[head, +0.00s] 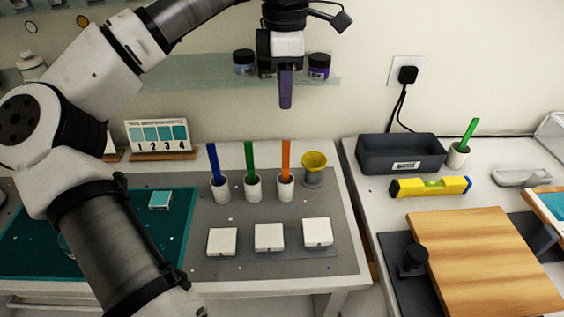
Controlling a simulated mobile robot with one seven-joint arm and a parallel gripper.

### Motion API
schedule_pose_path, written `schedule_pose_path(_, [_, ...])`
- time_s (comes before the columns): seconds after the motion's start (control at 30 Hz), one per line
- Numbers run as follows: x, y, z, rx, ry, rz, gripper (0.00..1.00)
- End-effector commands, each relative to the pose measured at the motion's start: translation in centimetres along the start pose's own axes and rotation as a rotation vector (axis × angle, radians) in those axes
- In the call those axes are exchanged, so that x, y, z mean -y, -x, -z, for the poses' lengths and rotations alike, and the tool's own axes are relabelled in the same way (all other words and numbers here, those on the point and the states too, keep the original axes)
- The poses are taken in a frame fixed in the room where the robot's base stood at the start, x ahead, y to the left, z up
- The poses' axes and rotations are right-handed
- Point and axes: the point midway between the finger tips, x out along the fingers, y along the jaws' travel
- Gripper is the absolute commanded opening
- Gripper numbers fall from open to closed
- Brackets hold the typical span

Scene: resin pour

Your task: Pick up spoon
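No thing is clearly recognisable as a spoon in the head view. A blue stick (213,163), a green stick (249,158) and an orange stick (286,155) stand upright in separate white cups on the grey mat; their lower ends are hidden in the cups, so I cannot tell whether any is a spoon. Another green stick (469,133) leans in a white cup at the right. My gripper (286,102) hangs pointing down, above and behind the orange stick in the picture, apart from it. Its fingers overlap edge-on, so their opening does not show.
A yellow funnel-like cup (315,160) stands beside the orange stick's cup. Several white blocks (269,237) lie in front. A shelf (210,72) with jars (319,66) is behind my gripper. A dark bin (401,155), yellow level (430,187) and wooden board (485,262) occupy the right table.

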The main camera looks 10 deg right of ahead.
Motion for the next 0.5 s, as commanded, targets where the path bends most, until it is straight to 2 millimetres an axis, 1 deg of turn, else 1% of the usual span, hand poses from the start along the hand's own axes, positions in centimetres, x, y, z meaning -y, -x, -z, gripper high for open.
schedule_pose_path(0.2, [0.1,-4.2,0.0,0.002,-0.002,0.005,0.33])
schedule_pose_path(0.3, [0.1,-5.9,-0.1,0.003,-0.002,0.004,0.33])
schedule_pose_path(0.4, [0.1,-7.1,-0.1,0.003,-0.002,0.002,0.33])
schedule_pose_path(0.5, [0.1,-7.6,-0.1,0.003,-0.003,0.001,0.33])
